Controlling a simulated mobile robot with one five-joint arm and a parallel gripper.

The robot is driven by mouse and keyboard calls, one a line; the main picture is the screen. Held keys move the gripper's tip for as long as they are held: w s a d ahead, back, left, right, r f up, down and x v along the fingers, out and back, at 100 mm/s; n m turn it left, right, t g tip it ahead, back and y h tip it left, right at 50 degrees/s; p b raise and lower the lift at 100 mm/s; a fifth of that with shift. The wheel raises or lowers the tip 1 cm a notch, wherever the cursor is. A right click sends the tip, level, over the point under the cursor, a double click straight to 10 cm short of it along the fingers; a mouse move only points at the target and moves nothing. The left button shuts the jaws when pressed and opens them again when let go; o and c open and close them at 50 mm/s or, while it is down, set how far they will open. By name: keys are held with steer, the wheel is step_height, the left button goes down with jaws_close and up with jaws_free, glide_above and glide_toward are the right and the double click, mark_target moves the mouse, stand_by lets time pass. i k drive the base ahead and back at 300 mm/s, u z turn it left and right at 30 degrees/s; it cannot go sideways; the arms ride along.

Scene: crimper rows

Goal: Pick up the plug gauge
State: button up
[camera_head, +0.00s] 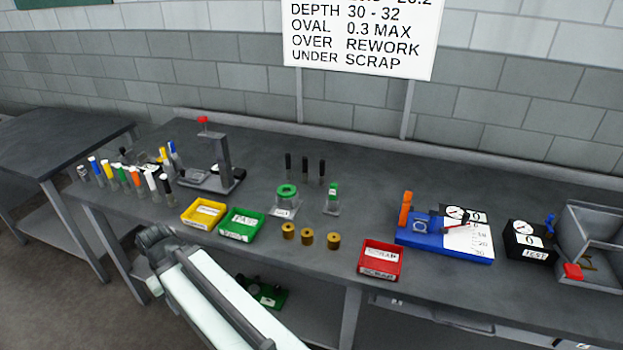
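A small green-handled piece (333,191) stands upright in a little grey block near the middle of the bench; it looks like the plug gauge. A wider green ring-like piece (287,191) sits on a labelled grey stand to its left. Part of my arm (215,295) reaches in from the bottom, ending in a dark joint in front of the bench edge, left of and lower than the green pieces. My gripper's fingers do not show.
Three brass bushings (306,237) lie in front of the green pieces, and three black pins (305,168) stand behind. Yellow (204,213), green (241,223) and red (380,260) trays line the front edge. A blue fixture (445,246) with an orange-handled piece (405,208) is right.

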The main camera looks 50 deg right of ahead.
mark_target(333, 187)
steer(key=i, duration=0.9)
steer(key=u, duration=0.1)
